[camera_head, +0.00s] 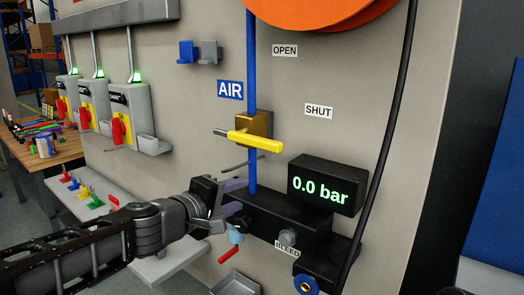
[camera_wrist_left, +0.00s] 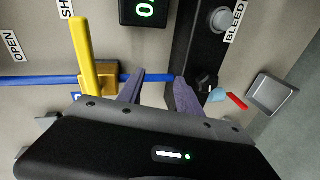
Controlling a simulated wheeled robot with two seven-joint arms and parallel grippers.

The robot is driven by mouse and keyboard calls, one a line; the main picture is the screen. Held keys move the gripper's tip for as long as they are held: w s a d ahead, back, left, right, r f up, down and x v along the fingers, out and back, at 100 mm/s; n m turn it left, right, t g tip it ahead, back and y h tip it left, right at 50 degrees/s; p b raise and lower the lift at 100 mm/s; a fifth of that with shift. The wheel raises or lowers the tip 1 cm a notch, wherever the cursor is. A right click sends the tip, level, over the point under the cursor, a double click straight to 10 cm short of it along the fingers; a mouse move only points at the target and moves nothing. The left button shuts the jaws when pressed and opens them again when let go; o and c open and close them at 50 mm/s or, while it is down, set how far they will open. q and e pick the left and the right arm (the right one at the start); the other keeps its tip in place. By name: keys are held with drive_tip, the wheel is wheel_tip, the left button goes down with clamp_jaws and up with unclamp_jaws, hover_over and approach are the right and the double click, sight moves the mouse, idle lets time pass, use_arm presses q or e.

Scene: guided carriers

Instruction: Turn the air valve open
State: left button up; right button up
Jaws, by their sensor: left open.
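The air valve has a brass body (camera_head: 258,124) on a vertical blue pipe (camera_head: 251,60), below the blue AIR sign (camera_head: 230,89). Its yellow lever (camera_head: 256,144) lies across the pipe, pointing right and slightly down. The gauge (camera_head: 326,184) reads 0.0 bar. My left gripper (camera_head: 240,195) is open and empty, below the lever and close to the lower pipe. In the left wrist view, the yellow lever (camera_wrist_left: 82,55) and brass body (camera_wrist_left: 104,80) are left of the fingers (camera_wrist_left: 158,77), apart from them. My right gripper is not in view.
OPEN (camera_head: 285,50) and SHUT (camera_head: 318,111) labels are on the panel. A black block with a grey BLEED knob (camera_head: 288,238) sits beneath the gauge. A black hose (camera_head: 388,150) hangs at right. An orange reel (camera_head: 310,10) is above. A small red-handled part (camera_head: 229,254) hangs below my gripper.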

sight(259, 145)
use_arm(q)
wheel_tip(259, 145, up, 11)
drive_tip(key=s+d+t+h, duration=0.1)
drive_tip(key=h, duration=0.2)
drive_tip(key=shift+s+f, duration=0.2)
drive_tip(key=shift+s, duration=0.2)
drive_tip(key=shift+d, duration=0.1)
drive_tip(key=shift+p+x, duration=0.75)
drive_tip(key=shift+x, duration=3.15)
drive_tip(key=shift+c, duration=0.2)
clamp_jaws()
